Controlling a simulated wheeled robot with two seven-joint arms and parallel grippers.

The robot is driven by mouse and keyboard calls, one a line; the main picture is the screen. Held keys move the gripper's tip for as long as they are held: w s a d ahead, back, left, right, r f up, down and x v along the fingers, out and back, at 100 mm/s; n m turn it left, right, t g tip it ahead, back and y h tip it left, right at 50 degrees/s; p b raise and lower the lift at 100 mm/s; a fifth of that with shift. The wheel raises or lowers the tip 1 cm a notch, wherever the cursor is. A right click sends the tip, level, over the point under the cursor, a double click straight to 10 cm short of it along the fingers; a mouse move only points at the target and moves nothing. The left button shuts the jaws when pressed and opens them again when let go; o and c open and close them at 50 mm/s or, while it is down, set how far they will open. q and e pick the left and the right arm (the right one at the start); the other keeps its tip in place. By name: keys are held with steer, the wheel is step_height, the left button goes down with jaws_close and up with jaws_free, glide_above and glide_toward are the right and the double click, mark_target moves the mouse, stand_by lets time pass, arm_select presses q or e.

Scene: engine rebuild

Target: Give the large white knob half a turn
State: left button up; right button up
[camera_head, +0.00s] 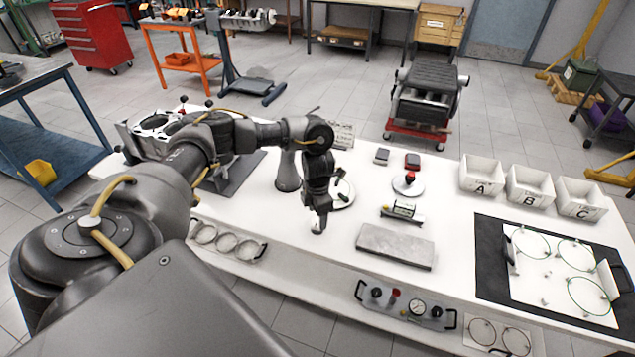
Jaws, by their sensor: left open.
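I cannot single out a large white knob with certainty. A control panel (405,305) on the front edge of the white workbench carries a dark knob (377,292), a red knob (395,293), a white-faced round dial (417,307) and another dark knob (437,312). My left gripper (318,226) is open and points down over the bench, behind and left of this panel and apart from it. A white round plate (345,192) lies partly hidden behind my left gripper. My right gripper is out of view.
A grey block (395,246) and a small display device (402,211) lie right of my gripper. Bins A (482,188), B (528,199) and C (580,211) stand at right.

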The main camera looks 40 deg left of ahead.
mark_target(317, 225)
arm_select(q)
steer(key=shift+f, duration=1.3)
steer(key=shift+c, duration=0.4)
steer(key=c, duration=0.9)
steer(key=shift+n, duration=0.4)
